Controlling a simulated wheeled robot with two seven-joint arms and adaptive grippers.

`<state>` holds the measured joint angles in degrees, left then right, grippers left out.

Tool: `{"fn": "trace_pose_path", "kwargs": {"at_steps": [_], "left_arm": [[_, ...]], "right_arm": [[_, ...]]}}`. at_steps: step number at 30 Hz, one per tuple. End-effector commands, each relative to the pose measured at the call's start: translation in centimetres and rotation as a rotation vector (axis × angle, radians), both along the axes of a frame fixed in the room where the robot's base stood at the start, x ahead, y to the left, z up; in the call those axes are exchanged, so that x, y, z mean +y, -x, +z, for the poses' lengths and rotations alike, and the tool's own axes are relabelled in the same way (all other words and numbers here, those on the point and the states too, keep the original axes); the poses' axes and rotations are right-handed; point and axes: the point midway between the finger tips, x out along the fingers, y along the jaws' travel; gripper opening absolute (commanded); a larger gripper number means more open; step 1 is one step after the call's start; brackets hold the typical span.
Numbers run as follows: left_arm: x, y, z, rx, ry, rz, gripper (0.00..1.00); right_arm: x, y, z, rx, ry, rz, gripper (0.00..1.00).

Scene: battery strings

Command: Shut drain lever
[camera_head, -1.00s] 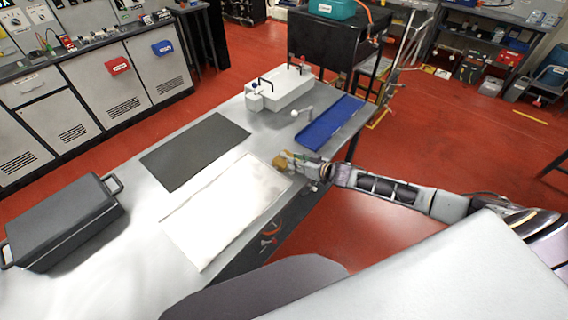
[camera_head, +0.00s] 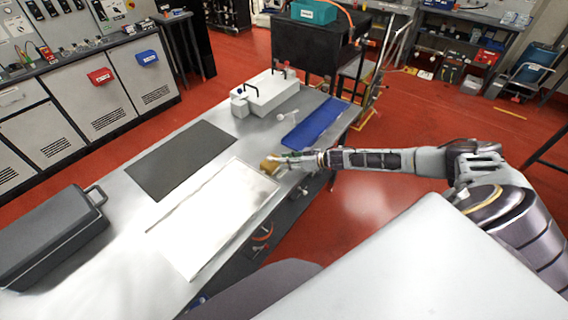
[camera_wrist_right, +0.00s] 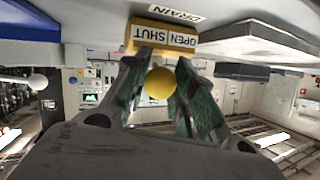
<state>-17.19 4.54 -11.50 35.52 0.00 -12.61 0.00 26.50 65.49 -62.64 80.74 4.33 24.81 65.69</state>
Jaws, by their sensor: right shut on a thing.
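The drain lever shows in the right wrist view as a yellow ball knob (camera_wrist_right: 160,84) in front of a yellow block (camera_wrist_right: 163,38). The block bears the words OPEN and SHUT, and a DRAIN label (camera_wrist_right: 175,13) sits beside it. My right gripper (camera_wrist_right: 164,62) has its fingers on both sides of the knob and is shut on the lever. The lever's stem is mostly hidden, so its setting cannot be told. In the head view my right gripper (camera_head: 293,160) is at the bench's right edge, at the yellow block (camera_head: 270,166). My left gripper is not in view.
The grey bench holds a white panel (camera_head: 213,215), a dark mat (camera_head: 180,160), a blue tray (camera_head: 316,125), a white box (camera_head: 268,92) and a dark case (camera_head: 45,240). A white ball-ended fitting (camera_head: 285,117) stands near the tray. Red floor is open at the right.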

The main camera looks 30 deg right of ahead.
Motion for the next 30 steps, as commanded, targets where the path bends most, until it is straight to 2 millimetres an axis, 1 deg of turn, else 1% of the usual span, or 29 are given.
{"fn": "trace_pose_path", "kwargs": {"at_steps": [1, 5, 24, 25, 30], "left_arm": [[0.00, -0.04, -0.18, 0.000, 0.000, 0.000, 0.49], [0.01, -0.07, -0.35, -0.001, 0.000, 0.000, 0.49], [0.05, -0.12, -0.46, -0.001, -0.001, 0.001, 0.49], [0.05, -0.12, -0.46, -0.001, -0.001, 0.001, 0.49], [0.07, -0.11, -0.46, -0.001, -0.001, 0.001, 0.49]], "right_arm": [[-0.26, -0.27, 0.18, -0.006, 0.002, 0.009, 0.00], [-0.49, -0.33, 0.17, -0.004, 0.001, 0.032, 0.00], [-0.67, -0.37, 0.18, -0.003, 0.001, 0.057, 0.00], [-0.67, -0.37, 0.18, -0.003, 0.001, 0.057, 0.27], [-0.64, -0.31, 0.12, -0.002, 0.000, 0.058, 0.49]]}}
